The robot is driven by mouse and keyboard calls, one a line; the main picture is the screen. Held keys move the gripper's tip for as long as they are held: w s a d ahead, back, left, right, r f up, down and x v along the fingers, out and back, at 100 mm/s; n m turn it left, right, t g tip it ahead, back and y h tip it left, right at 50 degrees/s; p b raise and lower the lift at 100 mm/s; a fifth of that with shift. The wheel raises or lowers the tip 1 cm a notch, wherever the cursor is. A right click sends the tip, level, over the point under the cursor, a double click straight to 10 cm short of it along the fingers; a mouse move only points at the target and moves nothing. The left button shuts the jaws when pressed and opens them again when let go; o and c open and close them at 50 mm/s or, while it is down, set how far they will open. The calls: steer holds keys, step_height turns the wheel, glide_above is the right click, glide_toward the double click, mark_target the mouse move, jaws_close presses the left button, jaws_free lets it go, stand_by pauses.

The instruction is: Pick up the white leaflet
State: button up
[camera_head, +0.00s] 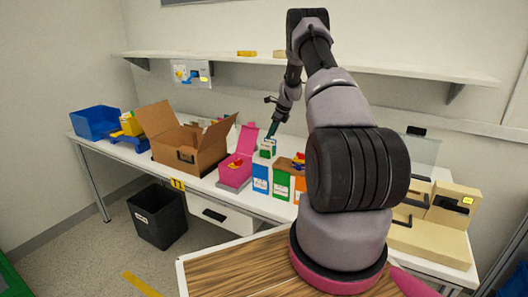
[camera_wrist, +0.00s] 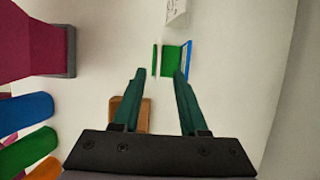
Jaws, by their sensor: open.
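My gripper (camera_wrist: 159,76) is open, with its two green fingers pointing at the white table. It also shows in the head view (camera_head: 271,132), over the back of the table. A small white and green item (camera_wrist: 170,60) with a blue edge stands just beyond the fingertips in the wrist view; it looks like the small green and white box (camera_head: 267,148) below my gripper in the head view. A white piece with faint print (camera_wrist: 176,12), possibly the leaflet, is cut off by the top edge of the wrist view. Nothing is held.
A magenta bin (camera_head: 236,172), an open cardboard box (camera_head: 181,156) and a blue bin (camera_head: 96,121) stand to the left. Blue, green and orange dividers (camera_head: 281,183) stand in front of my gripper. A brown block (camera_wrist: 130,113) lies near the fingers. A shelf (camera_head: 400,70) runs above.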

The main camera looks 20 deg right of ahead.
mark_target(266, 144)
steer(key=x, duration=0.7)
steer(key=shift+w+a+f, duration=0.15)
steer(key=shift+w+a, duration=0.05)
jaws_close()
